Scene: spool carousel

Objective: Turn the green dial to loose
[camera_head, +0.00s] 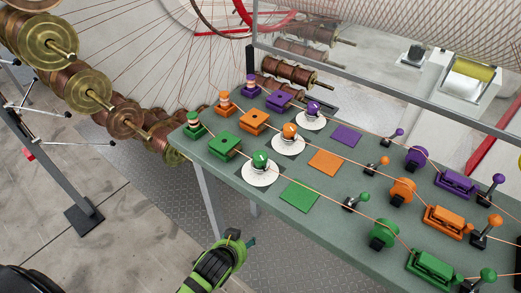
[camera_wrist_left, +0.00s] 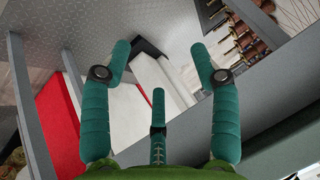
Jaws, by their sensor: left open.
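The green dial (camera_head: 260,159) sits on a white round plate (camera_head: 260,176) near the front edge of the table, left of a flat green square (camera_head: 299,196). The lettering on the plate is too small to read, so I cannot tell its setting. My left gripper (camera_head: 243,240) is in front of the table's front edge, below the dial in the picture and apart from it. In the left wrist view its teal fingers (camera_wrist_left: 165,62) are spread, with nothing between them. The dial does not show in that view. My right gripper is not in view.
Orange (camera_head: 290,131) and purple (camera_head: 313,107) dials stand behind the green one. A green block (camera_head: 225,145) and a green lever (camera_head: 364,197) flank its row. Thin wires run across the grey-green table (camera_head: 255,215). A metal rail (camera_head: 400,88) runs behind.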

